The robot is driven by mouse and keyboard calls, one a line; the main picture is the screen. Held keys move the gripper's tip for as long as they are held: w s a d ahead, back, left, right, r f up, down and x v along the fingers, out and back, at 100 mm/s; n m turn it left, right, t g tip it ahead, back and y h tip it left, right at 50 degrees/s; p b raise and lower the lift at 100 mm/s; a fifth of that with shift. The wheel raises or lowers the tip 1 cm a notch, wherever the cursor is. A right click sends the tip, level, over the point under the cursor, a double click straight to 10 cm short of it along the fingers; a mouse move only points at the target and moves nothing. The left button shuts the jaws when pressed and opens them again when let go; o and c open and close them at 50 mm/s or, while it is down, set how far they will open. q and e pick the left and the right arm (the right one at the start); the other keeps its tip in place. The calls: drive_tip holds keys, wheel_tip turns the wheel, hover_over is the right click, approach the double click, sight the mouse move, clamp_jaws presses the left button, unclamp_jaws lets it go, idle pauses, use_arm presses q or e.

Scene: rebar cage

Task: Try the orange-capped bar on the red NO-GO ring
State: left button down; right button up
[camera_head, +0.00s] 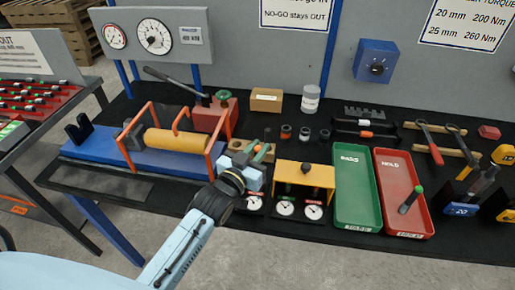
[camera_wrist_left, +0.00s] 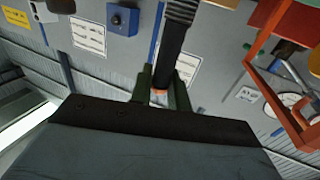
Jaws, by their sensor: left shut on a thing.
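My left gripper (camera_wrist_left: 162,88) is shut on a dark ribbed bar (camera_wrist_left: 175,35) with an orange cap (camera_wrist_left: 159,92), seen in the left wrist view. The cap sits between the fingers and the bar runs up away from them. My right gripper is not in view.
An orange-framed fixture (camera_head: 217,150) on a blue base (camera_head: 90,148) stands left of the gripper. A yellow-topped stand (camera_head: 304,173) with dials is close to its right. Beyond are a green tray (camera_head: 357,190) and a red tray (camera_head: 395,180) holding a green-capped bar (camera_head: 411,199).

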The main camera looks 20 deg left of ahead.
use_arm(q)
drive_tip(key=shift+f+b, duration=0.65)
drive_tip(key=shift+f, duration=0.4)
drive_tip(key=c, duration=1.3)
unclamp_jaws()
drive_tip(key=shift+o, duration=0.2)
drive_tip(key=shift+f, duration=0.1)
drive_tip(key=s+a, duration=0.1)
drive_tip(key=s, duration=1.2)
drive_tip(key=shift+s, duration=0.15)
drive_tip(key=shift+a, duration=0.1)
